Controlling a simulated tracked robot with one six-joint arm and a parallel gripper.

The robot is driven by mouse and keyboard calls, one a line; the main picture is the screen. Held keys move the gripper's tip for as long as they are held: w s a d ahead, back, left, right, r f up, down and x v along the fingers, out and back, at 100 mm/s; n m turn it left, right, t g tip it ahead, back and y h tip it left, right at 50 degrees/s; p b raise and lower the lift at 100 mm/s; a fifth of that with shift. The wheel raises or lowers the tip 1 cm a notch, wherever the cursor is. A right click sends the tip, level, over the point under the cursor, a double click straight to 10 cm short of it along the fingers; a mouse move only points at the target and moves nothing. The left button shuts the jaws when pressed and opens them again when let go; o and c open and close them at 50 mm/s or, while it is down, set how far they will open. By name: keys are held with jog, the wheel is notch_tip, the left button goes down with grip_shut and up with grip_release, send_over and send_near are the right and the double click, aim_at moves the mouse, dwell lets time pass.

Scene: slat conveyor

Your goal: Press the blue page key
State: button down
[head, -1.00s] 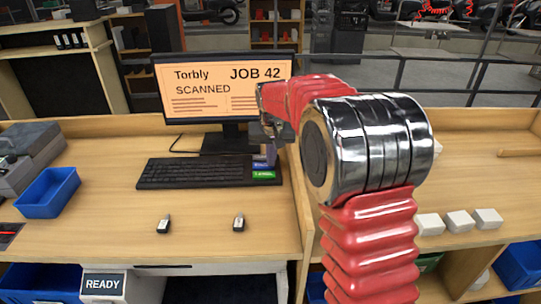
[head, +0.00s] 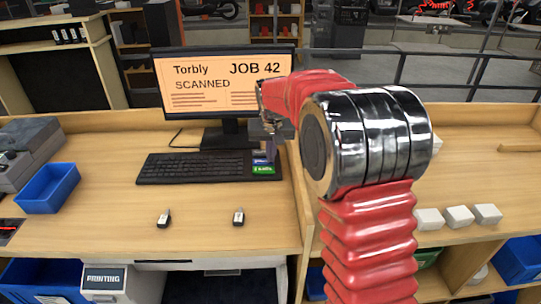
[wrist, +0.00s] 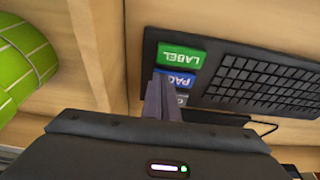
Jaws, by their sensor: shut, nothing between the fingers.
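The blue page key (wrist: 177,79) is on the right end of the black keyboard (head: 195,167), between the green LABEL key (wrist: 181,54) and a greyish key (wrist: 182,99). In the wrist view its visible letters read "PAG", upside down. My gripper (wrist: 160,82) is shut and empty, its fingertips at the blue key and hiding part of it. I cannot tell whether they touch it. In the head view my gripper (head: 270,148) points down over the key block, with the green key showing just below it. The monitor (head: 222,84) reads "Torbly JOB 42 SCANNED".
A white box (head: 103,283) below the desk shows "PRINTING". A wooden divider (head: 298,190) stands right of the keyboard. A blue bin (head: 48,188) is at the left.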

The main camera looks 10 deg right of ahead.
jog(key=w+v, duration=0.1)
jog(key=v, duration=1.2)
jog(key=shift+r, duration=0.5)
jog(key=shift+w, duration=0.1)
jog(key=s+a+f+n+t, duration=0.1)
jog(key=s+f, duration=0.2)
jog(key=s, duration=1.4)
jog(key=s+a+f+n+t, duration=0.1)
jog(key=s+f, duration=0.1)
jog(key=s, duration=1.6)
jog(key=shift+a+f+y, duration=0.25)
jog(key=shift+f+y, duration=0.05)
jog(key=shift+f, duration=0.1)
